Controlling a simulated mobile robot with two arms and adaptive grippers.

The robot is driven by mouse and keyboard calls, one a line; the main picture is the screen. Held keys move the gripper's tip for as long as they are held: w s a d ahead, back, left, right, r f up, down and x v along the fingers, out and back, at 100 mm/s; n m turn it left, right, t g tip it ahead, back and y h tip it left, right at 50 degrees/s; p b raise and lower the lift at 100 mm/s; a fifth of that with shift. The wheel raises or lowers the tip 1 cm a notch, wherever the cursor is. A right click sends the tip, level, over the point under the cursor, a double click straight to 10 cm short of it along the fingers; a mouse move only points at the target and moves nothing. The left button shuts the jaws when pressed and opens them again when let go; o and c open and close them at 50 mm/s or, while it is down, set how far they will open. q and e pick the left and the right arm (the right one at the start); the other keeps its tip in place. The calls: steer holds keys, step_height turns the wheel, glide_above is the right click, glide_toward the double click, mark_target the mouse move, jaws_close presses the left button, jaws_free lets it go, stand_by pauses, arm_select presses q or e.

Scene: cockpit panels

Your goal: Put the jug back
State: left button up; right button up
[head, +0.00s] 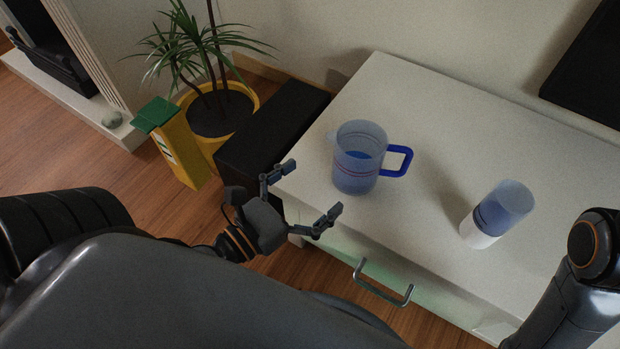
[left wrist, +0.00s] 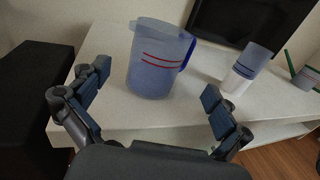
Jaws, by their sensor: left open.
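A translucent blue jug (head: 358,160) with red lines and a dark blue handle stands upright on the white cabinet top, near its left end. The handle points right in the head view. My left gripper (head: 304,198) is open and empty at the cabinet's front left edge, apart from the jug. In the left wrist view, the jug (left wrist: 156,62) stands ahead of the gripper (left wrist: 155,105), between and beyond its spread fingers. My right gripper is not in view; only part of my right arm shows at the lower right.
A white and blue cylindrical container (head: 497,213) stands to the right on the white cabinet (head: 420,240). The cabinet front has a metal handle (head: 384,284). A black box (head: 270,130), a yellow-potted plant (head: 215,112) and a yellow carton with a green top (head: 172,145) are left.

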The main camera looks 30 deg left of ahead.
arm_select(q)
steer(key=shift+s+a, duration=0.1)
steer(key=shift+s, duration=0.2)
steer(key=shift+r, duration=0.1)
